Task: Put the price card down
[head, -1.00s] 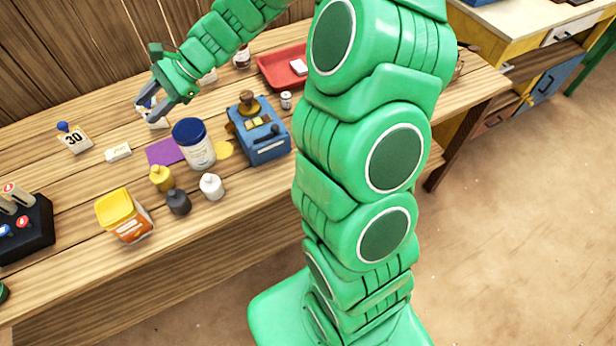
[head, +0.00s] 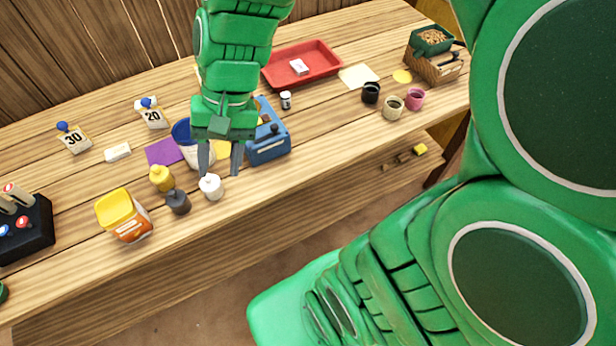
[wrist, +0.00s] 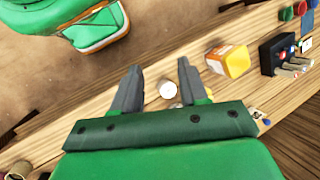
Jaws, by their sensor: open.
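A white price card marked 20 (head: 153,117) with a blue knob on top stands on the wooden table near the back left. A second price card marked 30 (head: 74,142), also with a blue knob, stands to its left. My gripper (head: 220,165) is open and empty, away from both cards, to the right and nearer the front. It hangs above the white-capped small bottle (head: 211,187). In the wrist view my gripper (wrist: 158,67) shows its two fingers apart with that white bottle (wrist: 168,90) below and between them.
A blue-lidded tub (head: 181,132) and a blue box (head: 268,148) stand close around my gripper. A yellow tub (head: 124,213), a yellow bottle (head: 161,178) and a dark bottle (head: 178,202) stand left. A red tray (head: 325,61) lies behind. The front right tabletop is clear.

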